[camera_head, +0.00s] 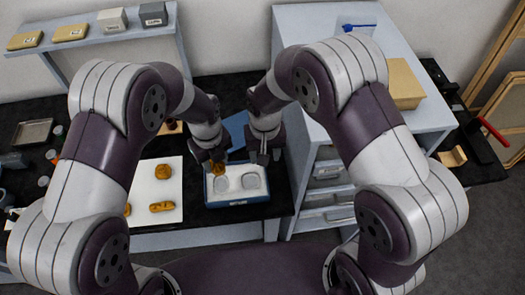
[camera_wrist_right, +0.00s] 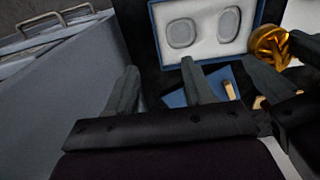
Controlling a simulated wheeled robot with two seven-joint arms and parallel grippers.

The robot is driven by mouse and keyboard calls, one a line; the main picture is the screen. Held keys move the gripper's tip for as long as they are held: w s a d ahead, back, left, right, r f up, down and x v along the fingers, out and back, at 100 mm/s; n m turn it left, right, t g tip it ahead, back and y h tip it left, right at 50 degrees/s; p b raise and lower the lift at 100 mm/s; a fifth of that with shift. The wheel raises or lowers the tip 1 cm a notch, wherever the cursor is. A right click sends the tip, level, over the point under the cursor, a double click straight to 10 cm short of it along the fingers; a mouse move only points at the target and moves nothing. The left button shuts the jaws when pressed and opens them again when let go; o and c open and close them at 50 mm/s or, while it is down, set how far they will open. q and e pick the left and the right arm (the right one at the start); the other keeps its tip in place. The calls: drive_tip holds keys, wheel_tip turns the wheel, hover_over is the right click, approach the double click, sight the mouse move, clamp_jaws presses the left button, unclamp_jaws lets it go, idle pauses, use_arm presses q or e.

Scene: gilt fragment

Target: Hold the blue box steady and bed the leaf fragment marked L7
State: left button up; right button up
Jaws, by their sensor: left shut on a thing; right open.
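The blue box (camera_head: 238,203) stands on the black bench, open, with a white insert holding two rounded grey recesses. It also shows at the top of the right wrist view (camera_wrist_right: 158,38). My left gripper (camera_head: 215,163) is shut on a gold fragment (camera_wrist_right: 268,43), above the box's left end; I cannot read a mark on it. Both recesses look empty of gold. My right gripper (camera_head: 263,155) is open and empty near the box's far right corner. Its two fingers show apart in the right wrist view (camera_wrist_right: 160,88), with no contact with the box visible.
A white sheet (camera_head: 146,190) left of the box carries several gold pieces, one a rounded lump (camera_head: 163,171). A flat blue panel (camera_head: 236,126) lies behind the box. A grey drawer cabinet (camera_head: 325,190) stands close on the right. A raised shelf (camera_head: 100,38) holds small labelled boxes.

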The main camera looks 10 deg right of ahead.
sight(264, 179)
wheel_tip(264, 179, down, 12)
drive_tip(key=shift+w+f, duration=0.1)
drive_tip(key=shift+w, duration=0.05)
clamp_jaws()
